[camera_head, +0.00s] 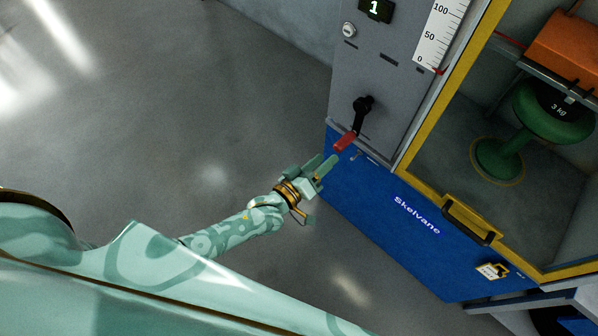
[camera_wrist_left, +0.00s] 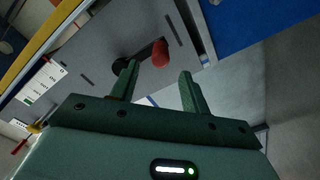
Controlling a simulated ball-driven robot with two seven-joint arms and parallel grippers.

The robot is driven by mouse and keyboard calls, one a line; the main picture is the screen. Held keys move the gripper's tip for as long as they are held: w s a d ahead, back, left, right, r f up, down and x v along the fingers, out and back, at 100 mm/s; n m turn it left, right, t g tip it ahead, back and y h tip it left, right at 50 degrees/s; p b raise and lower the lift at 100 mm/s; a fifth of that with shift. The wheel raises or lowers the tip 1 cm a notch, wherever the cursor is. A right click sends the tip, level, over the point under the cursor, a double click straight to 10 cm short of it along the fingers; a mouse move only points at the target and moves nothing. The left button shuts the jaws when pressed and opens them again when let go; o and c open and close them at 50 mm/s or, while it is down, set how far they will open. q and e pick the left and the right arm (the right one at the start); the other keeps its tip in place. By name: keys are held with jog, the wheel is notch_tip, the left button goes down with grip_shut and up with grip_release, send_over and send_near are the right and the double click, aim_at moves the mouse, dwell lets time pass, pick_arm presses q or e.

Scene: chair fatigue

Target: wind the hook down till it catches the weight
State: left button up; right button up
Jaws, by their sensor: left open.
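A black crank (camera_head: 362,112) with a red handle (camera_head: 345,142) is on the grey front panel of the machine; the handle hangs down and to the left. My left gripper (camera_head: 328,164) is open and empty just below the red handle. In the left wrist view the red handle (camera_wrist_left: 160,54) lies beyond and between the open fingertips (camera_wrist_left: 158,72), apart from them. A dark weight marked 3 kg (camera_head: 560,106) sits on the green stool (camera_head: 499,160) behind the yellow-framed window. I cannot make out the hook. My right gripper is not in view.
The scale (camera_head: 440,30) has a red pointer near 0, and a display (camera_head: 376,9) reads 1. The yellow-framed door has a handle (camera_head: 470,220) above the blue base (camera_head: 380,205). An orange block (camera_head: 565,50) is inside. The floor at left is clear.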

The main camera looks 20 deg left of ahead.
pick_arm(q)
jog(key=p+v, duration=0.1)
jog(key=v, duration=0.8)
jog(key=shift+p, duration=0.35)
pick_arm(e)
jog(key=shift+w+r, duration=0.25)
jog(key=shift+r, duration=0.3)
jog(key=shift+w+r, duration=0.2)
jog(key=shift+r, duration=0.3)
